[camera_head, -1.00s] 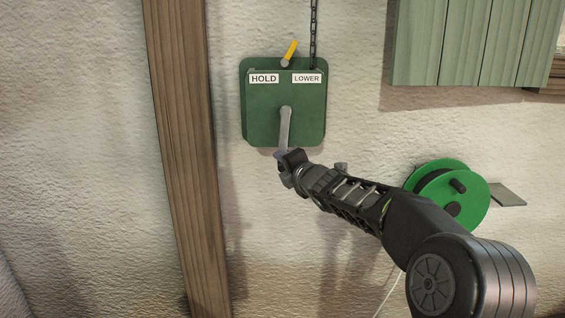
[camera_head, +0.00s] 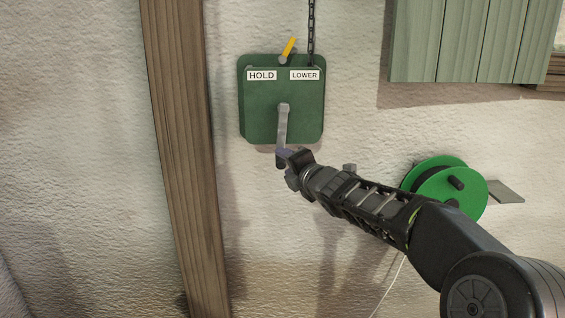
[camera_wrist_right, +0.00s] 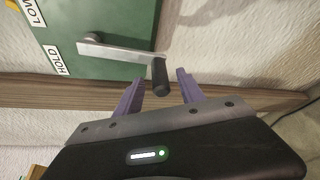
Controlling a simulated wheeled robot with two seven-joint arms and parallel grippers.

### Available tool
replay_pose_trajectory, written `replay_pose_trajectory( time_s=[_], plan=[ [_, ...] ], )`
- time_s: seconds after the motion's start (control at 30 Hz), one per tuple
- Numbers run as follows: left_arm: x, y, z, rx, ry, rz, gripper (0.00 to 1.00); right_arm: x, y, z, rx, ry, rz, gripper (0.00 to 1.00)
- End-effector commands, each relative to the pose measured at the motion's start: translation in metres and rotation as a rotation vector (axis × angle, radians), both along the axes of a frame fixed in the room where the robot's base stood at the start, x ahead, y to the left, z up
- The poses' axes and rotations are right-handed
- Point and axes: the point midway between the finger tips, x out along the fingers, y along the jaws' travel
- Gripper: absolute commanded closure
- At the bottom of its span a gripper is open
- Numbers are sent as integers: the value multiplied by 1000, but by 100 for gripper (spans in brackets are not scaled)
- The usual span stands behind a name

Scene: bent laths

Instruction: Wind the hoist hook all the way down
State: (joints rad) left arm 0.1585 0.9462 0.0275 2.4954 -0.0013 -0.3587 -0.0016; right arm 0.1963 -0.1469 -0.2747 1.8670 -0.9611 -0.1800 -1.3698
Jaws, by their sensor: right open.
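The green hoist box (camera_head: 258,120) hangs on the wall, with HOLD and LOWER labels. Its yellow lever (camera_head: 289,48) leans right, towards the LOWER side. The grey crank (camera_head: 283,125) hangs down from the box's middle; the crank (camera_wrist_right: 120,52) and its dark knob (camera_wrist_right: 160,80) show in the right wrist view. My right gripper (camera_head: 283,157) is at the crank's lower end. In the wrist view its purple fingers (camera_wrist_right: 160,76) are open, one on each side of the knob, with gaps visible. A chain (camera_head: 311,35) runs up from the box. The hook and my left gripper are not in view.
A wooden post (camera_head: 180,150) stands left of the box. A green reel (camera_head: 463,190) is on the wall at right, behind my right arm, with a grey plate (camera_head: 507,192) beside it. Green shutter boards (camera_head: 470,40) are at upper right. The wall below the box is bare.

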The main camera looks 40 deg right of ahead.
Motion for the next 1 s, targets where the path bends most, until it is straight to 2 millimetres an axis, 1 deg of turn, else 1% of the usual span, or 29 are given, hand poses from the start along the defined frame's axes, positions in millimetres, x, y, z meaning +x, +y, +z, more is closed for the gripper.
replay_pose_trajectory(
  time_s=[0.03,0.1,0.2,0.3,1.0],
  plan=[
    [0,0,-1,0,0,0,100,-9,2,2,-1,-2,0,54],
    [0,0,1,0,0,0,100,-19,5,4,-2,-2,0,54],
    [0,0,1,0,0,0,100,-29,9,5,-1,-2,1,54],
    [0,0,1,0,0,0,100,-34,11,5,-1,1,1,54],
    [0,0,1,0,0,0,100,-34,10,5,-1,1,1,54]
  ],
)
